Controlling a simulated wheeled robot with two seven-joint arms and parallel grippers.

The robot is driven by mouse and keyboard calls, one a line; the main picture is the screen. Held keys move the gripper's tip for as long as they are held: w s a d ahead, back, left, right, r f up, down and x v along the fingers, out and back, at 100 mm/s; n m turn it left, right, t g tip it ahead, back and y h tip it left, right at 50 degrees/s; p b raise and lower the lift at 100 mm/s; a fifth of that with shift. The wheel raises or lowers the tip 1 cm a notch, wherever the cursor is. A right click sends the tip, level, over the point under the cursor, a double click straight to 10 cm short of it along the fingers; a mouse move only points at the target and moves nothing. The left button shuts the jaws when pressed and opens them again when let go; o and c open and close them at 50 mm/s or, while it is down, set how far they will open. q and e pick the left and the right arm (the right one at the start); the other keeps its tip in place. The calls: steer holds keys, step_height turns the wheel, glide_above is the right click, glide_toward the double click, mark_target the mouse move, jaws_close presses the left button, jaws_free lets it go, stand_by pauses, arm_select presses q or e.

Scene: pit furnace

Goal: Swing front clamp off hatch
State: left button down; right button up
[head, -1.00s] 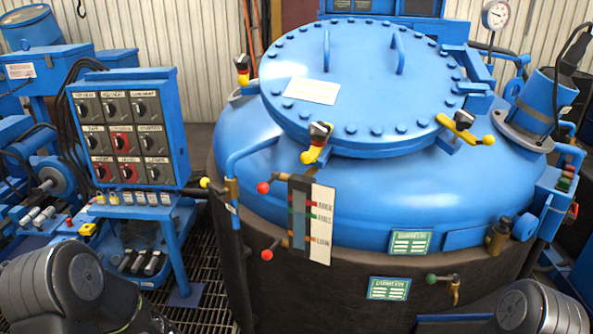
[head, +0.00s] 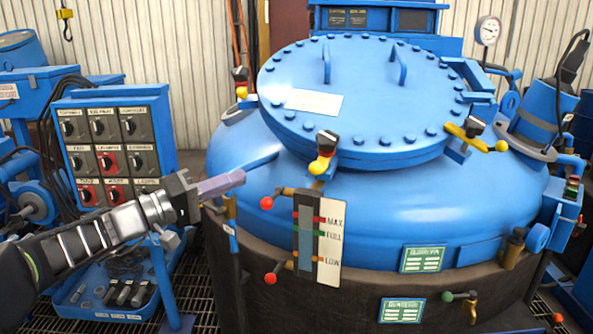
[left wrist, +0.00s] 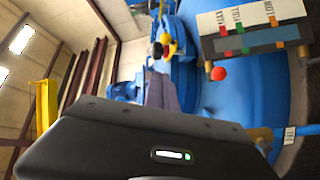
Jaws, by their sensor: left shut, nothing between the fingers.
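The round blue hatch (head: 362,95) lies closed on top of the blue furnace vessel, with a ring of bolts and two handles. The front clamp (head: 323,155), yellow with a dark knob, stands at the hatch's front edge. It also shows small in the left wrist view (left wrist: 170,44). A right clamp (head: 467,136) and a left clamp (head: 241,82) also sit at the rim. My left gripper (head: 240,177) is shut and empty, left of the front clamp and apart from it. Its fingers also show in the left wrist view (left wrist: 160,92). My right gripper is not in view.
A level gauge (head: 318,238) with red-knobbed valves (head: 267,203) stands below the front clamp, close to my left gripper. A control panel (head: 112,148) stands at the left. A pressure gauge (head: 488,30) is at the back right. Space above the hatch is clear.

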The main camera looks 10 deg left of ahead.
arm_select(q)
steer(key=shift+w+f, duration=0.1)
steer(key=shift+w, duration=0.05)
steer(key=s+d+f+p+x, duration=0.1)
steer(key=p+x, duration=0.3)
steer(key=x, duration=0.8)
steer(key=shift+d+p, duration=0.3)
steer(key=shift+d, duration=0.4)
steer(key=shift+f, duration=0.1)
